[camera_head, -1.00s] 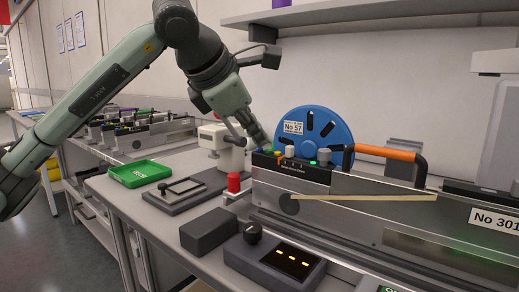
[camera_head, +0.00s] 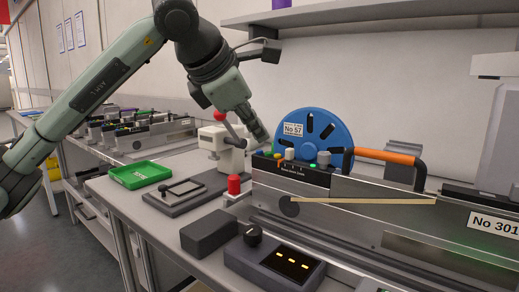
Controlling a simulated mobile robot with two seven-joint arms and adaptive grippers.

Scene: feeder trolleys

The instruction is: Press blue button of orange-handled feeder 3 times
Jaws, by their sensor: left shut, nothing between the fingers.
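The orange-handled feeder (camera_head: 330,190) is a long grey metal unit at the right, with an orange bar handle (camera_head: 385,155) and a blue reel marked No 57 (camera_head: 318,132) behind it. Its black control block (camera_head: 292,165) carries small coloured buttons and knobs at its left end. The blue button (camera_head: 268,147) is small and sits among green and yellow ones, just under my fingertips. My left gripper (camera_head: 261,137) is shut and empty, tilted downward, slightly above the buttons with a small gap. My right gripper is out of view.
A white device with a red-knobbed lever (camera_head: 225,140) stands close left of my gripper. A red cylinder (camera_head: 234,184), a dark box (camera_head: 209,231), a control box with a knob (camera_head: 275,262) and a green tray (camera_head: 140,174) are on the bench. A shelf (camera_head: 380,22) hangs above.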

